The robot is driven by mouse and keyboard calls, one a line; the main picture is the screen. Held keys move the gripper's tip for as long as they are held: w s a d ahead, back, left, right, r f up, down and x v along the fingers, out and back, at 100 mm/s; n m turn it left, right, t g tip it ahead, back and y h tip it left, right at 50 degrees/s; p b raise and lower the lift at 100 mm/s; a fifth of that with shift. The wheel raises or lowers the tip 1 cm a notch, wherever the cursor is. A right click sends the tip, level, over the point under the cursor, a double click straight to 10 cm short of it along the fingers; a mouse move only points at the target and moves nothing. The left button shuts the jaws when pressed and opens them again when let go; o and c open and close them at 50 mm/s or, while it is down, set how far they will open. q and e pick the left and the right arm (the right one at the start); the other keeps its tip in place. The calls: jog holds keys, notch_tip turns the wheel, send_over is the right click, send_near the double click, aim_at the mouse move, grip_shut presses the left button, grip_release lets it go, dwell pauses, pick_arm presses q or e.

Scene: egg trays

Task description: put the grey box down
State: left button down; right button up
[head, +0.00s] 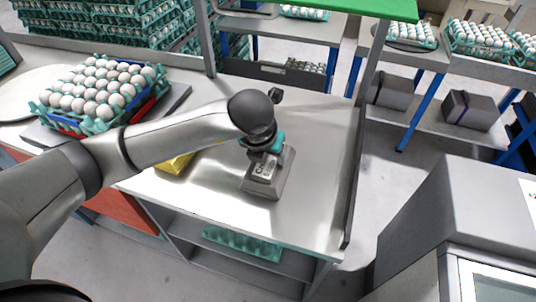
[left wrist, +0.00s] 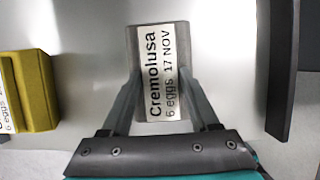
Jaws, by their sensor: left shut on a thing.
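The grey box (head: 277,183) is at the middle of the steel table, under my left gripper (head: 268,155). It is a small box with a white label on its top face. In the left wrist view the box (left wrist: 131,48) shows the words "Cremolusa", "6 eggs" and "17 NOV". The two fingers of my left gripper (left wrist: 160,76) are shut on its two long sides. I cannot tell whether its underside touches the table or is slightly above it. My right gripper is not in view.
A yellow box (head: 174,164) lies left of the grey box, partly behind my arm. A teal tray (head: 104,124) full of eggs stands on the table's left. A dark post (head: 357,165) edges the table on the right. Bare steel (head: 310,160) lies right of the grey box.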

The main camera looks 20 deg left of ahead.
pick_arm(q)
jog(key=shift+r, duration=0.1)
jog(key=shift+c, duration=0.7)
grip_release()
jog(key=shift+r, duration=0.3)
jog(key=p+v, duration=0.1)
jog(key=v, duration=1)
jog(key=shift+s+r, duration=0.15)
jog(key=shift+s, duration=0.1)
